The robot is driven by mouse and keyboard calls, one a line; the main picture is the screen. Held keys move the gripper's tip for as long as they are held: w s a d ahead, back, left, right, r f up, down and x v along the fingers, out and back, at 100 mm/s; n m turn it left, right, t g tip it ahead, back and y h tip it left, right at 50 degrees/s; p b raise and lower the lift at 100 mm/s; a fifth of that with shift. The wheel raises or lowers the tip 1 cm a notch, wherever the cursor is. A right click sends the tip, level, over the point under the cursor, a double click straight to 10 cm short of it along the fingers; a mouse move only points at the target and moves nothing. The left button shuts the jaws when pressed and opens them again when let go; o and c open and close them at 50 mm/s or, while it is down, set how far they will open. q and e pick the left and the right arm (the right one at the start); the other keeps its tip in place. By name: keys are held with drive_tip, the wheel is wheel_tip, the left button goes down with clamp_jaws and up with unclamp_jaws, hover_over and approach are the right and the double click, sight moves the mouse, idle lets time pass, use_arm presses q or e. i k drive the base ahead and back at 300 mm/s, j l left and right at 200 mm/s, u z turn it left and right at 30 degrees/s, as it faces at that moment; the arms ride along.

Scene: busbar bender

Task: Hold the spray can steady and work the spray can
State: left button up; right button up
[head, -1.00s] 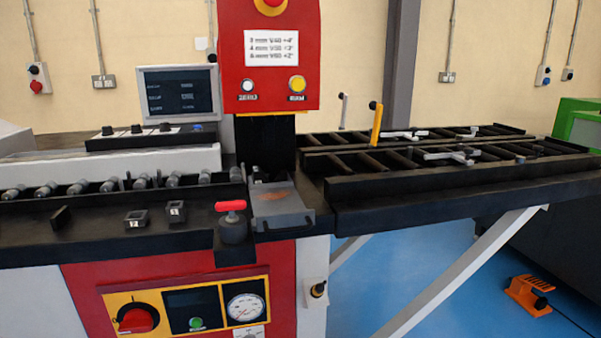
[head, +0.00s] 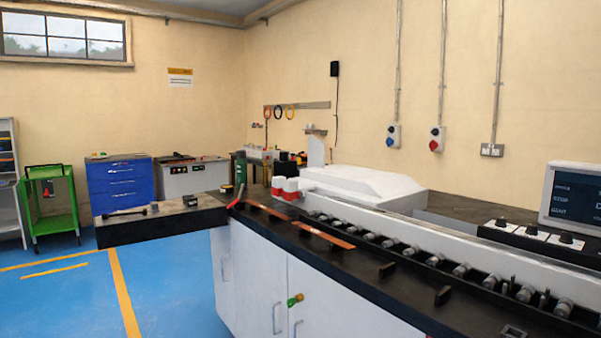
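A slim, upright green object (head: 241,169) stands at the far left end of the dark bench top, small in the head view. It may be the spray can, but it is too small to tell. Red-and-white containers (head: 285,188) stand close to its right. Neither of my grippers shows in the head view, and nothing is seen holding the green object.
Copper-coloured strips (head: 328,236) lie on the dark bench top (head: 375,290), beside a row of grey rollers (head: 461,270). A dark side table (head: 160,222) juts out left with small tools. A green trolley (head: 48,205) and blue drawer cabinet (head: 119,186) stand behind. The blue floor at left is clear.

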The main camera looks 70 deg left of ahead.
sight(242, 164)
drive_tip(key=u, duration=2.5)
drive_tip(key=i+j+u, duration=0.8)
drive_tip(key=i+u, duration=0.25)
drive_tip(key=i, duration=0.3)
drive_tip(key=i+u, duration=0.3)
drive_tip(key=i, duration=1.45)
drive_tip(key=i+z, duration=0.15)
drive_tip(key=i, duration=0.45)
drive_tip(key=i+j+z, duration=0.1)
drive_tip(key=i, duration=0.45)
